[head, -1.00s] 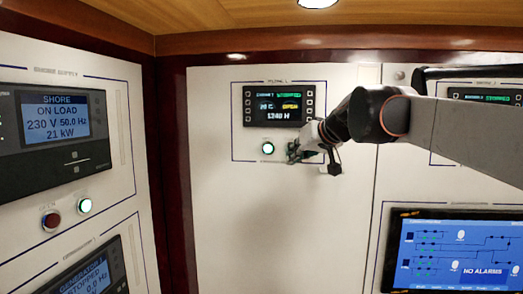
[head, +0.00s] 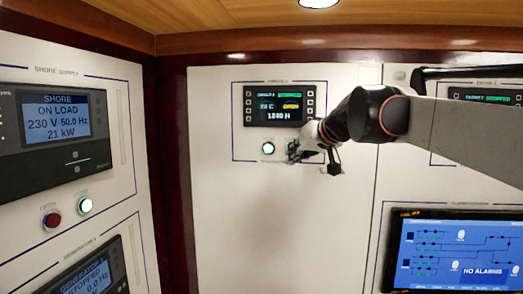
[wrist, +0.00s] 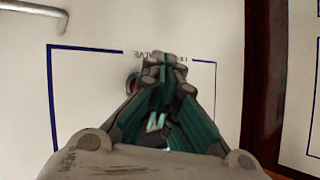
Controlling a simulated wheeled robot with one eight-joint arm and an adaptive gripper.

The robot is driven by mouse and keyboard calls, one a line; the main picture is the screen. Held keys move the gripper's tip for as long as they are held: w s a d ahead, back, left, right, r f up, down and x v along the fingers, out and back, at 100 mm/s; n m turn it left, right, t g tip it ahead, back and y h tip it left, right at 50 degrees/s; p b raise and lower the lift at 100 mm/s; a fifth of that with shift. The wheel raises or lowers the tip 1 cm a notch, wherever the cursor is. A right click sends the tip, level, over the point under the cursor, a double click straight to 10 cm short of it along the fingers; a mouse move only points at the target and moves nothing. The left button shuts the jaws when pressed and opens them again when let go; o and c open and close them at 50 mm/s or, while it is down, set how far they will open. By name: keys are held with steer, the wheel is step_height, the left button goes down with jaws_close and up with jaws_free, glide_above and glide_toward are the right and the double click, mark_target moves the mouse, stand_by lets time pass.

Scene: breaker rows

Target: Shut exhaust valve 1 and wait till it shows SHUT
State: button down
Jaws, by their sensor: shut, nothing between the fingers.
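The engine 1 display (head: 278,104) on the far white panel shows a green STOPPED line, 20 C and an hours line. A yellow word on it appears to read OPEN. Below it, a lit green-white button (head: 268,148) shows clear of my arm. My gripper (head: 294,152) is shut and empty, close to the panel just right of that button. In the wrist view, my closed fingertips (wrist: 161,58) point at the panel under a partly covered VALVE label. A reddish round control (wrist: 132,84) shows partly behind the fingers. I cannot tell whether they touch anything.
A shore supply panel (head: 55,130) stands at the left, with a red button (head: 52,219) and a lit button (head: 85,205). A screen reading NO ALARMS (head: 456,252) is at lower right. A metal handle (wrist: 45,12) shows in the wrist view. The panel below my gripper is bare.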

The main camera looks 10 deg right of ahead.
steer(key=shift+w+d, duration=0.1)
steer(key=shift+w, duration=0.3)
steer(key=shift+w+d, duration=0.15)
steer(key=shift+w, duration=0.2)
stand_by(0.7)
steer(key=shift+s, duration=0.15)
steer(key=shift+s+a, duration=0.3)
steer(key=shift+s, duration=0.4)
steer(key=shift+w, duration=0.1)
steer(key=s, duration=0.1)
steer(key=s+a, duration=0.1)
steer(key=s, duration=0.3)
steer(key=shift+a, duration=0.25)
steer(key=shift+w, duration=0.15)
stand_by(0.4)
